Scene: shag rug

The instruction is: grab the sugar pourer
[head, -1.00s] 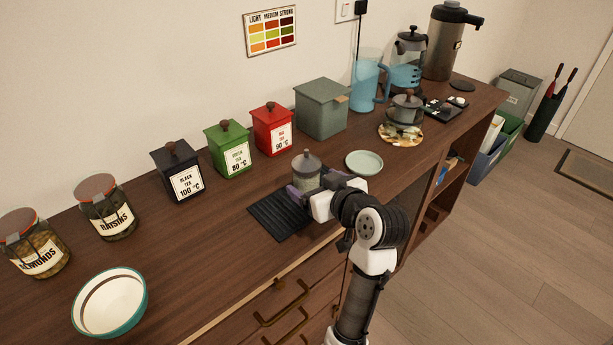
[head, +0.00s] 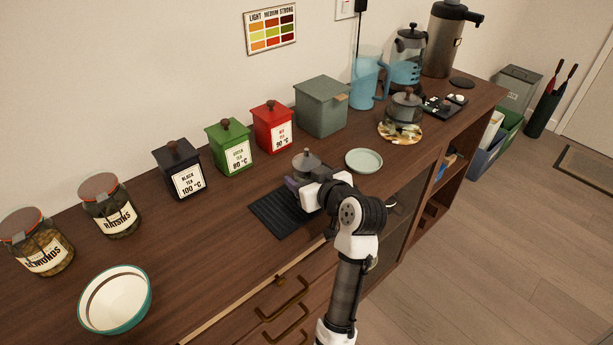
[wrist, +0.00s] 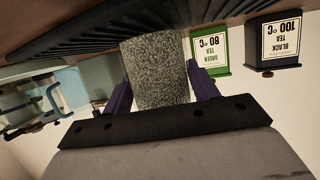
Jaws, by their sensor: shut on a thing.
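The sugar pourer (head: 306,161) is a small jar with a grey domed metal lid, standing over the black ribbed mat (head: 268,216). In the head view its body is mostly hidden behind my gripper (head: 296,188). In the wrist view, upside down, the pourer's speckled grey body (wrist: 157,75) sits between my two purple fingers. My gripper (wrist: 162,92) is shut on it from both sides. The pourer looks upright. I cannot tell whether its base touches the mat.
Black (head: 180,169), green (head: 230,148) and red (head: 273,128) tea tins stand behind along the wall. A pale green saucer (head: 364,161) lies right of the gripper. Jars and a white bowl (head: 115,299) stand left. The counter between bowl and mat is clear.

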